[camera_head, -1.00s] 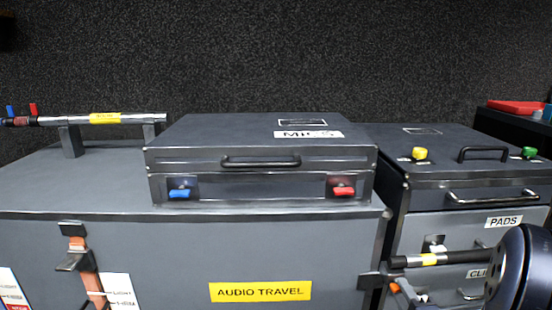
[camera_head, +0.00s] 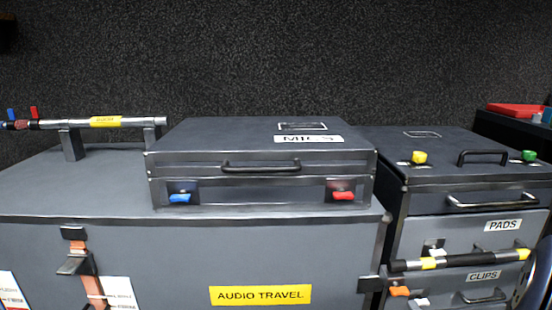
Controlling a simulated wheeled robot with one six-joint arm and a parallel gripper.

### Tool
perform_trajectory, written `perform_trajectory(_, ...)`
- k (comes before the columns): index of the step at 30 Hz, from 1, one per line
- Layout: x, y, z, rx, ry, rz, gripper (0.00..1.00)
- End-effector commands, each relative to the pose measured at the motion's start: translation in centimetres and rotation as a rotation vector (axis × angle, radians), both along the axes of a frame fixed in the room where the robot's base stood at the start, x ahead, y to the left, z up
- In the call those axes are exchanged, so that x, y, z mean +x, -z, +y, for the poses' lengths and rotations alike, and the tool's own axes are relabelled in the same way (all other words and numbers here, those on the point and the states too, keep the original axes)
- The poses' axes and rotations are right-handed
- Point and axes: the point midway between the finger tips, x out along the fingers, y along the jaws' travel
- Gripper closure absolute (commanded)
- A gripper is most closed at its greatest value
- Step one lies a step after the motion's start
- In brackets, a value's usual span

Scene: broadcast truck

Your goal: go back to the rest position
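My gripper is not in view. Only a dark rounded part of my arm (camera_head: 538,278) shows at the lower right edge. A dark case labelled MICS (camera_head: 260,160) sits closed on the large grey AUDIO TRAVEL case (camera_head: 150,245). It has a black handle, a blue latch (camera_head: 180,197) on the left and a red latch (camera_head: 343,196) on the right.
At right stands a drawer cabinet (camera_head: 400,182) labelled PADS and CLIPS, with yellow and green knobs on top. A dark bar with yellow bands (camera_head: 455,261) crosses its front. A silver pole (camera_head: 135,121) rests on supports at left. A red tray (camera_head: 515,110) is far right.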

Motion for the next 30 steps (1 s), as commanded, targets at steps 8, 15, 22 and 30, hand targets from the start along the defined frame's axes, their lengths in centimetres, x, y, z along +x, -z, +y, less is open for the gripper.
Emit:
perform_trajectory(8,-3.2,0.0,-0.2,0.001,0.004,0.001,0.71)
perform_trajectory(15,-4.9,0.0,-0.1,0.0,-0.001,-0.001,0.71)
perform_trajectory(22,-2.6,0.0,0.1,-0.001,-0.006,-0.001,0.71)
perform_trajectory(30,0.7,0.0,0.2,-0.002,-0.006,-0.002,0.71)
